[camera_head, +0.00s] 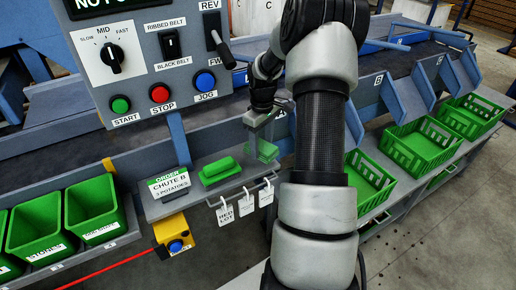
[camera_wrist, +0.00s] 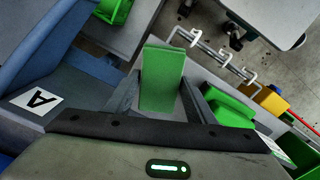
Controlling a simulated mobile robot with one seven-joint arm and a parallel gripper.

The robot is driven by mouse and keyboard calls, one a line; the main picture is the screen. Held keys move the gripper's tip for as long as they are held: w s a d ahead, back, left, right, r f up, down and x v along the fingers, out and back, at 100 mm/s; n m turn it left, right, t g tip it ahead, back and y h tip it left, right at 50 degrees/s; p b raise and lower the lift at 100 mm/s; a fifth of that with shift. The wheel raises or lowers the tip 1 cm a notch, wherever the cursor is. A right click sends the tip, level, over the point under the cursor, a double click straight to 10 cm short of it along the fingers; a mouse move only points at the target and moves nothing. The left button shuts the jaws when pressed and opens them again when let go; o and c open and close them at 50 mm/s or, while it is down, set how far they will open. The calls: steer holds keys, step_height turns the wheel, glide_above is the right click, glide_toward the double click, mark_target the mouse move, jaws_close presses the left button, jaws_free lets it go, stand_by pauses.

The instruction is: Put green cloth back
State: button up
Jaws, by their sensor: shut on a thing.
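My gripper (camera_head: 262,122) is shut on a flat green piece, which I take to be the green cloth (camera_head: 265,151). In the wrist view the cloth (camera_wrist: 163,80) stands out between the two fingers (camera_wrist: 165,108). My arm hides part of the area right of the cloth.
The control panel (camera_head: 134,77) with a lever rises above the shelf. White tags (camera_head: 247,203) hang on hooks at the shelf's front. A yellow button box (camera_head: 173,232) is below left. Green bins (camera_head: 95,209) stand left; green crates (camera_head: 418,145) stand right, under the chutes.

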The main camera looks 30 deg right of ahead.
steer(key=shift+w, duration=1.15)
steer(key=shift+w+d+f, duration=0.1)
steer(key=shift+f, duration=1.6)
steer(key=shift+f+b, duration=0.1)
steer(key=shift+b, duration=0.2)
steer(key=shift+f, duration=0.15)
steer(key=o, duration=0.9)
steer(key=shift+o, duration=0.2)
step_height(320, 180, up, 12)
steer(key=shift+r+p, duration=0.1)
steer(key=shift+p, duration=0.7)
steer(key=shift+r, duration=0.15)
